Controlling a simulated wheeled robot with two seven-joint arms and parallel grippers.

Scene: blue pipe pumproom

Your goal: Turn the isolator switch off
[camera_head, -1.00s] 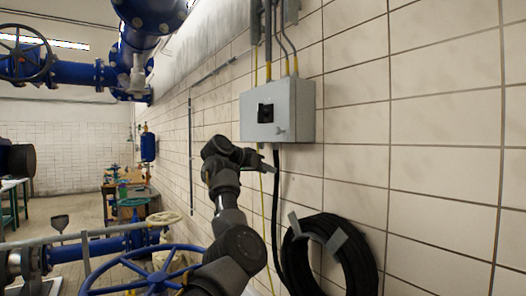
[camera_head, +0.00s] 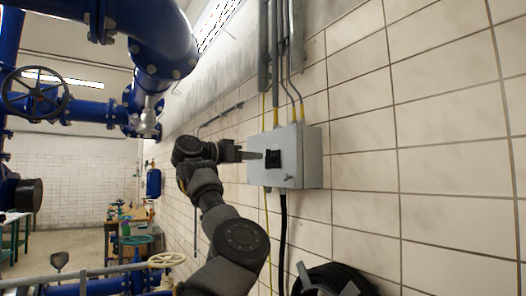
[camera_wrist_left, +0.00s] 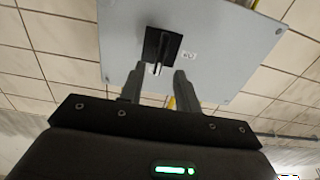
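The isolator switch is a black square plate with a handle (camera_head: 272,159) on the front of a grey wall box (camera_head: 297,146) in the head view. In the left wrist view the black switch (camera_wrist_left: 160,48) shows with a lighter handle end pointing down towards my fingers. My left gripper (camera_head: 256,156) is at the left of the box front, level with the switch. In the wrist view its two fingers (camera_wrist_left: 157,84) are apart, one on each side below the switch handle. I cannot tell whether they touch it. My right gripper is not in view.
Conduits (camera_head: 282,60) run up the wall from the box, and a black cable (camera_head: 283,240) hangs below it. A coiled black hose (camera_head: 335,280) hangs lower on the wall. Blue pipes (camera_head: 160,40) and a handwheel (camera_head: 35,92) are at the upper left.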

